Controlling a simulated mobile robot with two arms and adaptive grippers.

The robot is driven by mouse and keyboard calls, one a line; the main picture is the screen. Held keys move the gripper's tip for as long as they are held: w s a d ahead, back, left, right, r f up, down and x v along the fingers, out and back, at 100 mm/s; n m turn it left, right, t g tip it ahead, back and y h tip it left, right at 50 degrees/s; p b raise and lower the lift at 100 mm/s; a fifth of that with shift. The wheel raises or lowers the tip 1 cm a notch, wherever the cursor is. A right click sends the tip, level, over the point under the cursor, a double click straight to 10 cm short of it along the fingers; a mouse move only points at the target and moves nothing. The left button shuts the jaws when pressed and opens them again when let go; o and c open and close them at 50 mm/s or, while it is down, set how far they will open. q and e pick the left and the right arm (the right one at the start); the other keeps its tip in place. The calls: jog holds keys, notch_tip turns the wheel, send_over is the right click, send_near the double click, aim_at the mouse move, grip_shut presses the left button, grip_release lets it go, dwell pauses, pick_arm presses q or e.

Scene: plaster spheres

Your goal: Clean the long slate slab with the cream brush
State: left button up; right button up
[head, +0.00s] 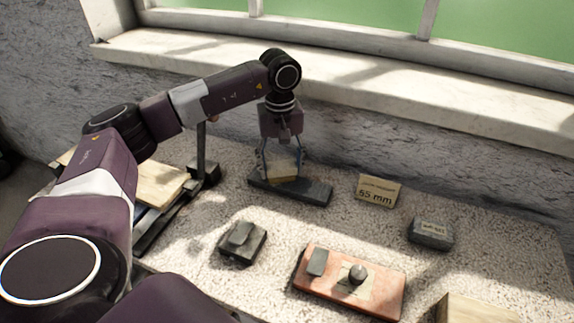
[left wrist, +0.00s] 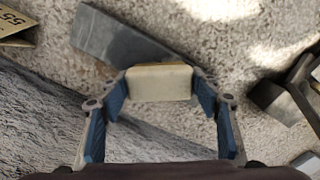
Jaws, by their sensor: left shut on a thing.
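The long slate slab (head: 313,191) is a dark grey bar lying on the speckled tabletop near the wall. It also shows in the left wrist view (left wrist: 112,38), running diagonally behind the fingers. My left gripper (head: 283,165) points down over the slab and is shut on the cream brush (head: 283,170). In the left wrist view the brush (left wrist: 159,83) is a cream block between the blue finger pads of the gripper (left wrist: 160,90). The brush is at the slab; I cannot tell whether it touches it. My right gripper is not in view.
A "55 mm" card (head: 376,191) stands right of the slab. Nearer are a dark block (head: 242,242), a grey box (head: 431,234) and a terracotta board (head: 385,291) with small dark pieces. A dark stand (head: 205,170) and wooden board (head: 155,183) are at left. Speckled table is clear between them.

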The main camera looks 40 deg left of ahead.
pick_arm(q)
jog(key=shift+s+a, duration=0.35)
jog(key=shift+d, duration=0.1)
jog(key=shift+w+d+r+p, duration=0.45)
jog(key=shift+w+r+p, duration=0.05)
jog(key=shift+w+r, duration=0.1)
jog(key=shift+w+d+r, duration=0.15)
jog(key=shift+w+d, duration=0.1)
jog(key=shift+d, duration=0.05)
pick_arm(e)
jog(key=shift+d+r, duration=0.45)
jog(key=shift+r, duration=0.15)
pick_arm(q)
jog(key=shift+a, duration=0.1)
jog(key=shift+s+a, duration=0.45)
jog(key=shift+s, duration=0.3)
jog(key=shift+s+a, duration=0.45)
jog(key=shift+s, duration=0.25)
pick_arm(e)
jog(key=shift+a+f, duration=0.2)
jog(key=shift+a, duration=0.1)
